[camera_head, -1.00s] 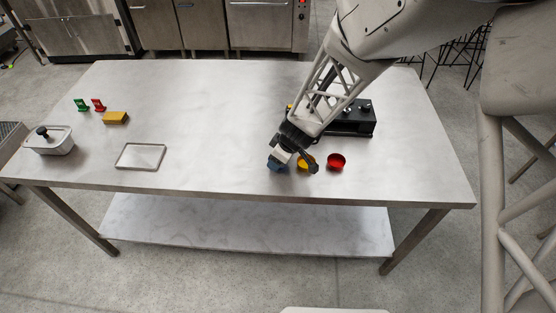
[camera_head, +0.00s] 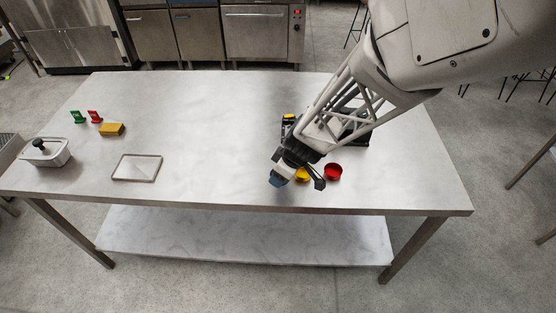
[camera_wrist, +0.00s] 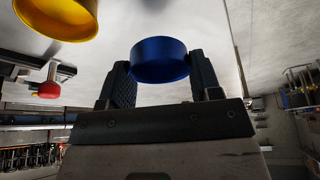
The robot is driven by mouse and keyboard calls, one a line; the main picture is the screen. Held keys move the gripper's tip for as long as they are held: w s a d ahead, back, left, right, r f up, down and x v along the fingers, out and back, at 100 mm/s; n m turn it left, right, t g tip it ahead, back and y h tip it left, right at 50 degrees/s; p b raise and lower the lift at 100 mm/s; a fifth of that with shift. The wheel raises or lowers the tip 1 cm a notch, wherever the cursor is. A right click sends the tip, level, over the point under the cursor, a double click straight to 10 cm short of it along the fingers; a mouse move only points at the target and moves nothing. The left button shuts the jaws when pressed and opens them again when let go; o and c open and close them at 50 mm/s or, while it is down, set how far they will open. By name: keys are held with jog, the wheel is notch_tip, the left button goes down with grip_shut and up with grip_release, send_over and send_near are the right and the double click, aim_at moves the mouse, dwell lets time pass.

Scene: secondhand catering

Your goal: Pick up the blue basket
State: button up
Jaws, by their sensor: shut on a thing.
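The blue basket (camera_head: 276,181) is a small round blue cup near the front edge of the table, right of centre. My gripper (camera_head: 280,176) is shut on it. In the wrist view the blue basket (camera_wrist: 159,60) sits between my two dark fingers (camera_wrist: 161,76), one on each side. A dark shadow on the tabletop shows apart from it there, so it seems to be off the table, but I cannot tell how high. My gripper hides part of it in the head view.
A yellow cup (camera_head: 302,175) stands close to the right of my gripper, partly hidden, with a red cup (camera_head: 333,172) beyond it. A black appliance (camera_head: 360,136) stands behind my arm.

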jog(key=s+d+r, duration=0.1)
jog(key=s+d, duration=0.2)
jog(key=s, duration=0.6)
jog(key=shift+s+d, duration=0.35)
jog(key=shift+w, duration=0.1)
dwell(0.6)
